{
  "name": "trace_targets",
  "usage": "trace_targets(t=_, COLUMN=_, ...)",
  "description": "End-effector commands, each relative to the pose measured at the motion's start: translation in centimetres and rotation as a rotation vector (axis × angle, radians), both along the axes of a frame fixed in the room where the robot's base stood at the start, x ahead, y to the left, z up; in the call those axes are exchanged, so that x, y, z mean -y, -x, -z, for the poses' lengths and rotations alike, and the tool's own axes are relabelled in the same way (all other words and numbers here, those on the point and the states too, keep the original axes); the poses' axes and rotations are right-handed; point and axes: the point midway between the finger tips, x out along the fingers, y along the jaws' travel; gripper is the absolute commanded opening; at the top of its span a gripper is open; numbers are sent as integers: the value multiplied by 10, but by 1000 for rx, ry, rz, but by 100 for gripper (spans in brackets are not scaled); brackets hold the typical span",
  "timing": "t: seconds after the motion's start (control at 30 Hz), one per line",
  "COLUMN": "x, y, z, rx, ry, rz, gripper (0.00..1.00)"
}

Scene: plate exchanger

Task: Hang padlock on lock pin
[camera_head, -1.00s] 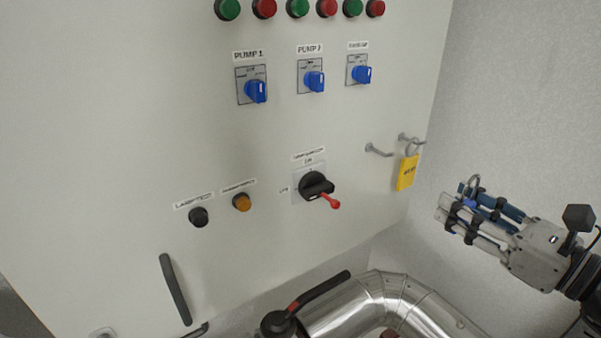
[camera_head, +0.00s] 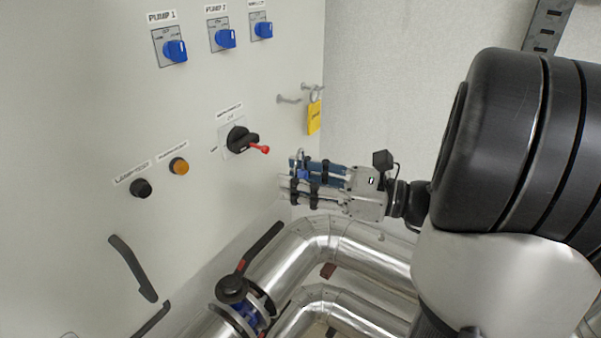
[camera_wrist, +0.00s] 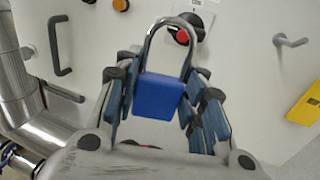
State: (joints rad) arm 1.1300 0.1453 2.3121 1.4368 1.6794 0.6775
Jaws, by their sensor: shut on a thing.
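My gripper (camera_head: 296,180) is shut on a blue padlock (camera_wrist: 160,96). In the wrist view the padlock's body sits between the two fingers with its metal shackle pointing away from the palm. In the head view the padlock (camera_head: 302,172) shows small at the fingertips, its shackle upward. The black rotary switch (camera_head: 240,139) with a red lock pin (camera_head: 260,149) is on the cabinet, up and left of my gripper. In the wrist view the red pin (camera_wrist: 183,36) shows just behind the shackle; the padlock appears apart from it.
Two metal hooks stick out at the cabinet's right side, the left one (camera_head: 289,99) bare, the other with a yellow tag (camera_head: 314,118). Blue switches (camera_head: 176,51) sit above. Shiny pipes (camera_head: 300,245) and a black-handled valve (camera_head: 232,288) lie below.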

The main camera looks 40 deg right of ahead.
Motion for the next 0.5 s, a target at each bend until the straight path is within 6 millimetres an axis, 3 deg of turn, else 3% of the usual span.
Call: trace_targets(t=0.5, x=-10, y=-28, z=3, rx=0, ry=1, rz=-1, gripper=12)
